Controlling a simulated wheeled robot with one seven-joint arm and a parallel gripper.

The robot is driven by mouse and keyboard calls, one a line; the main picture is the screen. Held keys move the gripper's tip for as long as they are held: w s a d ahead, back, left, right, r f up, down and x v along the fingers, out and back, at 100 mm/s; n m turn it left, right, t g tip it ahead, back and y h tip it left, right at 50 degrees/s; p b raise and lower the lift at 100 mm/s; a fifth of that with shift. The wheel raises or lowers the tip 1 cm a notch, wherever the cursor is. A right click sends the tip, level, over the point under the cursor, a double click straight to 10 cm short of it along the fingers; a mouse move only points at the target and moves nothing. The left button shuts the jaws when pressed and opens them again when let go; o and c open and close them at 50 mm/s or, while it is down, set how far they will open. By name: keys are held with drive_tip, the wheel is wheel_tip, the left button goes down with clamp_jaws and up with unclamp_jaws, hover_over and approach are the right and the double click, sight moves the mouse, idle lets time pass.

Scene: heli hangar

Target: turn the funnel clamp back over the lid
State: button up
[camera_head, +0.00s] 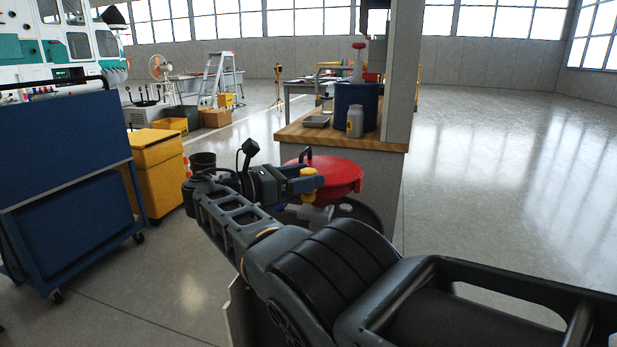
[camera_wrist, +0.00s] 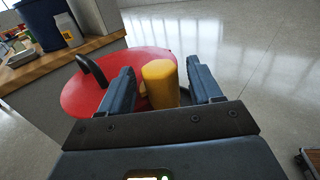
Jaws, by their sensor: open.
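The red round lid (camera_head: 343,174) sits beside the workbench end, with a black arched handle (camera_wrist: 91,70) on top. The yellow clamp (camera_wrist: 160,82) stands as a thick, rounded piece at the lid's near edge in the wrist view. My gripper (camera_head: 309,183) is at the lid's left edge in the head view. In the wrist view my gripper (camera_wrist: 160,68) has its two dark fingers apart, one on each side of the yellow clamp, with visible gaps. The clamp's lower part and the vessel under the lid are mostly hidden by my gripper and arm.
A wood-topped workbench (camera_head: 290,134) stands behind the lid, carrying a blue drum (camera_head: 352,104) and a grey bottle (camera_head: 355,122). A yellow cabinet (camera_head: 158,170) and blue cart (camera_head: 75,185) stand left. The floor at right is open.

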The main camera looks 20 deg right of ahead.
drive_tip(key=a+b, duration=0.3)
drive_tip(key=a, duration=0.3)
drive_tip(key=shift+s+a, duration=0.2)
drive_tip(key=shift+s, duration=0.25)
